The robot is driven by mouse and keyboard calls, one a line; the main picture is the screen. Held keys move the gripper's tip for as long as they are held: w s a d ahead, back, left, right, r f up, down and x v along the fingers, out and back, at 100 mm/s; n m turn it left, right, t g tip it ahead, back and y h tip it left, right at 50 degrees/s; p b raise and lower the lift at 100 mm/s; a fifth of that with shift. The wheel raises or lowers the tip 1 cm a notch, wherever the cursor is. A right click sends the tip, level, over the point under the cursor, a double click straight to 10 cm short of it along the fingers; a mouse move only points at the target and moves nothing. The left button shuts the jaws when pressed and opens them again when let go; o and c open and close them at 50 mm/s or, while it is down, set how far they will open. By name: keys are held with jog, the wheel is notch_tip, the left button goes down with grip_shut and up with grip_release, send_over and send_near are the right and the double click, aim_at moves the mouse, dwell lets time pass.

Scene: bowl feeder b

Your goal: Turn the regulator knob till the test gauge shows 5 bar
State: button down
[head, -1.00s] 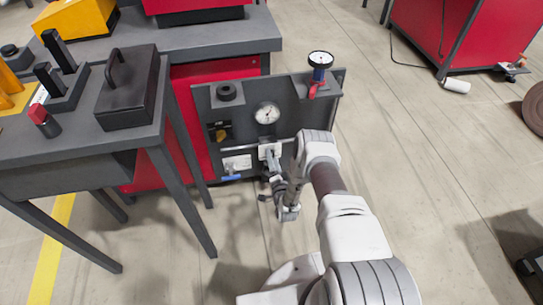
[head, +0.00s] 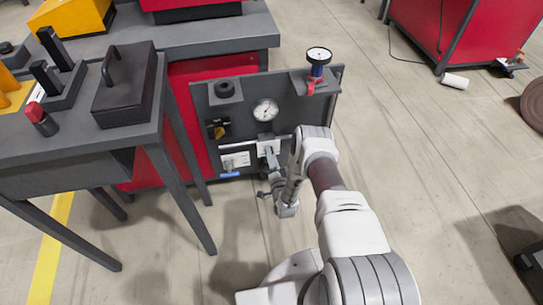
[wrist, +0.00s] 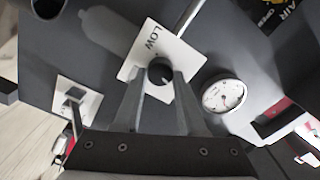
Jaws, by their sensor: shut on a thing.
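The black round regulator knob (wrist: 160,72) sits on a white plate marked LOW (wrist: 150,48) in the wrist view. My gripper (wrist: 160,80) is shut on the knob, with one finger on each side. In the head view my gripper (head: 272,165) is at the grey panel's lower middle, and the knob cannot be made out. A white round gauge (head: 266,110) is on the panel above; a white gauge also shows in the wrist view (wrist: 224,94). Another gauge (head: 318,55), with a blue body and red lever, stands at the panel's top right. Its reading is too small to tell.
The grey panel (head: 290,85) carries a black round fitting (head: 225,89) and a second white plate (head: 236,159) at lower left. A grey table (head: 150,140) with a black handled block (head: 124,85) stands to the left.

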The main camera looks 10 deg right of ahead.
jog(key=shift+n, duration=1.4)
jog(key=shift+c, duration=2.4)
grip_release()
jog(key=shift+s, duration=0.1)
